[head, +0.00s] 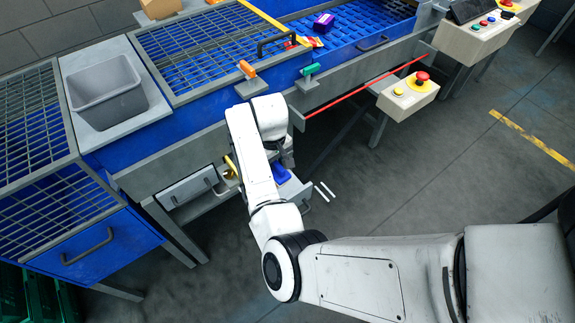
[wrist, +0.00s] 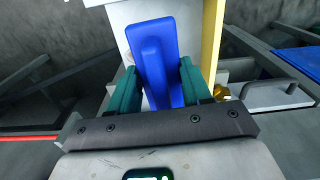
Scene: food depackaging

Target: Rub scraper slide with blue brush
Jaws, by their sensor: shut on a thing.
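My gripper (wrist: 158,82) shows two green fingers in the wrist view. They are shut on the blue brush (wrist: 152,42), whose body extends ahead of the fingers. A pale plate with a yellow edge strip, which looks like the scraper slide (wrist: 192,17), lies right behind the brush. I cannot tell whether the brush touches it. In the head view the blue brush (head: 282,173) shows below the machine's front edge, at the end of my arm. My gripper's fingers are mostly hidden there by my arm.
The blue machine with grid covers (head: 200,50) runs along the back. A grey bin (head: 105,90) stands at the left. Orange (head: 247,69) and green (head: 311,69) handles stick up at its front edge. A box with a red button (head: 410,90) is at right.

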